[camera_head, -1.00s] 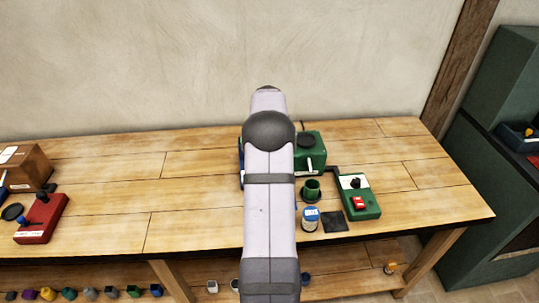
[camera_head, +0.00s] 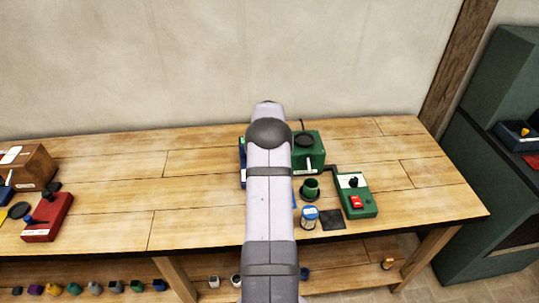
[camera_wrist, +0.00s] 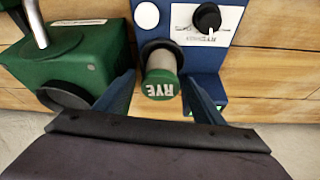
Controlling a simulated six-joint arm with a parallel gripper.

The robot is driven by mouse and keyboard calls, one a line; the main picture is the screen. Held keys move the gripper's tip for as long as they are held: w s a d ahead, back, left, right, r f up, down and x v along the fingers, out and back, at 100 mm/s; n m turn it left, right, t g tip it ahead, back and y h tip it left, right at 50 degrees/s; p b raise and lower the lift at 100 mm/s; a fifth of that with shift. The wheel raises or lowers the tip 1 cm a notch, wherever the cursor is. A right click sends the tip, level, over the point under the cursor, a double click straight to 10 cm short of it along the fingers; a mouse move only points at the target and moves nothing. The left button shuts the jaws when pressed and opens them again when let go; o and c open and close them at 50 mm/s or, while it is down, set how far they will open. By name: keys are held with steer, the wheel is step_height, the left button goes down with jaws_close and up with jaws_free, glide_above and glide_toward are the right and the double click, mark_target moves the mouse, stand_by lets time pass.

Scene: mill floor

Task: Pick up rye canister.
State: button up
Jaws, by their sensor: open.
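The rye canister (camera_wrist: 161,78) shows in the wrist view as a pale cylinder with a green cap lettered RYE, upside down in the picture. It stands against a blue machine (camera_wrist: 200,52) with a black knob and a white label. My gripper (camera_wrist: 158,84) is open, with one blue finger on each side of the canister and gaps between. I cannot tell how far down the fingers reach. In the head view my arm hides the canister and gripper; only an edge of the blue machine (camera_head: 242,165) shows.
A green machine (camera_wrist: 75,65) stands close beside the blue one; it also shows in the head view (camera_head: 312,157). A green cup (camera_head: 310,188), a blue-lidded jar (camera_head: 309,218) and a green switch box (camera_head: 357,196) are to the right. The bench's left middle (camera_head: 190,190) is clear.

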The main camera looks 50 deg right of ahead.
steer(key=c, duration=1.4)
steer(key=shift+r, duration=0.15)
step_height(320, 180, up, 10)
steer(key=b, duration=0.3)
steer(key=shift+s+d+r, duration=0.15)
steer(key=shift+s+r, duration=0.05)
steer(key=shift+r, duration=0.05)
steer(key=shift+s+d+r+p, duration=0.9)
steer(key=shift+s+d+p, duration=0.6)
steer(key=shift+p, duration=0.55)
steer(key=shift+s+d+r+p, duration=0.85)
steer(key=shift+s+d+p, duration=0.4)
steer(key=shift+d+p, duration=0.65)
steer(key=shift+s+d+r+p, duration=0.9)
steer(key=shift+s+d+p, duration=0.5)
steer(key=shift+p, duration=0.75)
